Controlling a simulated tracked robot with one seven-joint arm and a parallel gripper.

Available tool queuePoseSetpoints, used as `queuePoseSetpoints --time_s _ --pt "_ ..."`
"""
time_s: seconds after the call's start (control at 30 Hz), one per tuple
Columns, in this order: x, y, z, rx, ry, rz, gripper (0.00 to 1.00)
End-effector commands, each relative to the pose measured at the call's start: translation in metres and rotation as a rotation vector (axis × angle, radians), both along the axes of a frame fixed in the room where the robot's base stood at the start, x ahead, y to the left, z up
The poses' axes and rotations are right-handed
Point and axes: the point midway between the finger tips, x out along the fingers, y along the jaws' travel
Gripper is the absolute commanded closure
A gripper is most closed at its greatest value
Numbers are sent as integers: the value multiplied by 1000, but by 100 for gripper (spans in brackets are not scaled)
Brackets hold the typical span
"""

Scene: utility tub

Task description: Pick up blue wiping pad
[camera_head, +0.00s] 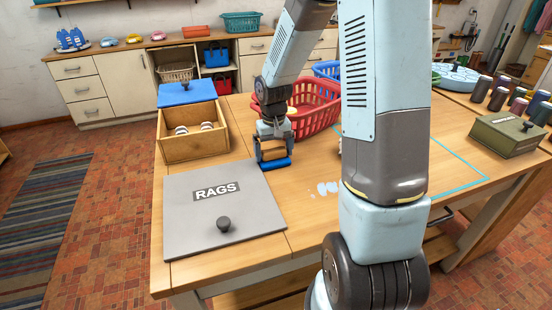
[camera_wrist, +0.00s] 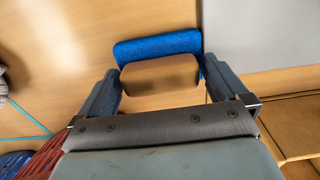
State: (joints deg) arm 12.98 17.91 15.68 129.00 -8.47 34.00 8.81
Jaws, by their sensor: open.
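The blue wiping pad (camera_head: 276,163) is on the wooden table, right behind the grey RAGS lid and under my gripper (camera_head: 273,155). In the wrist view the blue pad (camera_wrist: 155,45) lies as a strip just beyond the fingertips, with a tan block-like part (camera_wrist: 160,75) between the fingers. My gripper (camera_wrist: 160,66) is open, one finger on each side of the tan part. The fingers are close to the pad's ends; I cannot tell whether they touch it. Part of the pad is hidden by the gripper.
The grey RAGS lid (camera_head: 180,232) with a dark knob lies at the table's near left. A wooden box (camera_head: 195,147) with a blue lid (camera_head: 187,95) behind it stands at the left. A red basket (camera_head: 318,103) stands behind my gripper. Jars (camera_head: 481,88) and a green box (camera_head: 500,138) are at right.

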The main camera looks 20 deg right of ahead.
Motion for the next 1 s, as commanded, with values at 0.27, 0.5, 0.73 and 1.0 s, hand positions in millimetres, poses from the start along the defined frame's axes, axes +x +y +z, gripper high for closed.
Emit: queuePoseSetpoints --time_s 0.27,0.5,0.73,1.0 --pt "0 0 0 0 0 0 9" --pt "0 0 0 0 0 0 32" --pt "0 0 0 0 -1 -1 48" --pt "1 -1 10 -1 -2 -1 48"
